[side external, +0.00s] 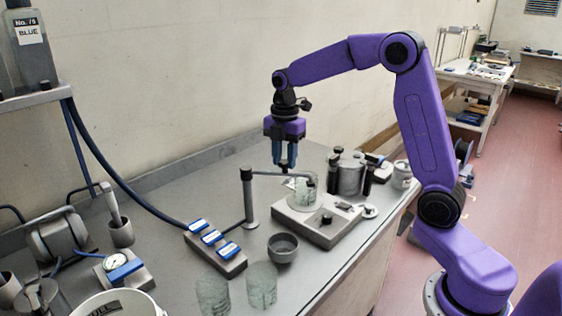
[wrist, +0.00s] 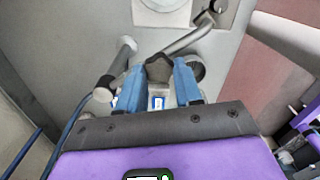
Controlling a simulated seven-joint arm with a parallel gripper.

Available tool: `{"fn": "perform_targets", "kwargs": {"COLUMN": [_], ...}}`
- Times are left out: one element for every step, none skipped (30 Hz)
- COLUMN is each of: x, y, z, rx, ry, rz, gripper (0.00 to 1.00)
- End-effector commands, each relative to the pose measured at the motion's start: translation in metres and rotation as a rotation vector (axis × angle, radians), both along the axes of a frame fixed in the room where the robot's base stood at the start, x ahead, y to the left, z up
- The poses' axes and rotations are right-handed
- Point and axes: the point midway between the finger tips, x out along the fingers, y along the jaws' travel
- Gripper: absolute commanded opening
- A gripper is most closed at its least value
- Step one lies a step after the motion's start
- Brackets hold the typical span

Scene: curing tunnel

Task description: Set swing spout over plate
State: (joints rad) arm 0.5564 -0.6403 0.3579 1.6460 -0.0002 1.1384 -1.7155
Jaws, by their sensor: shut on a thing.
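The swing spout (side external: 280,173) is a grey pipe reaching right from an upright post (side external: 249,205). Its bent tip overlaps the glass beaker (side external: 303,196) in the side view. In the wrist view, the pipe (wrist: 190,40) ends right of the beaker's pale round plate (wrist: 167,4), which is cut by the top edge. I cannot tell whether the tip is directly above it. The beaker stands on the grey hot-plate unit (side external: 328,231). My gripper (side external: 284,167) points down over the spout. In the wrist view, its blue fingers (wrist: 160,80) are shut on a dark knob (wrist: 158,68) by the pipe.
A blue-labelled switch block (side external: 215,250) and a grey bowl (side external: 283,248) lie in front of the post. Two glass beakers (side external: 262,285) stand near the front. A metal canister (side external: 350,174) and dark bottles stand behind the hot-plate unit. The wall is close behind.

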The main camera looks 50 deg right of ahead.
Motion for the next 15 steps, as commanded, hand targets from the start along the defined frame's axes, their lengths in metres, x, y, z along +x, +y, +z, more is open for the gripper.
{"fn": "perform_targets", "kwargs": {"x": [0.003,0.005,0.007,0.009,0.011,0.013,0.014,0.016,0.018,0.019,0.02,0.022,0.023,0.025,0.026], "y": [-0.004,-0.006,-0.009,-0.011,-0.013,-0.015,-0.017,-0.018,-0.02,-0.021,-0.022,-0.024,-0.024,-0.025,-0.026], "z": [0.001,0.001,0.001,0.001,0.001,0.001,0.001,0.001,0.001,0.001,0.001,0.001,0.002,0.002,0.002], "rx": [0.0,0.0,0.0,0.001,0.001,0.001,0.001,0.001,0.001,0.001,0.001,0.001,0.001,0.001,0.001], "ry": [-0.002,-0.001,-0.001,-0.002,-0.003,-0.003,-0.003,-0.002,-0.003,-0.003,-0.002,-0.002,-0.003,-0.003,-0.003], "rz": [0.039,0.066,0.1,0.124,0.147,0.178,0.199,0.219,0.245,0.263,0.281,0.303,0.317,0.331,0.346], "gripper": [0.0,0.0,0.0,0.0,0.0,0.0,0.0,0.0,0.0,0.0,0.0,0.0,0.0,0.0,0.0]}}
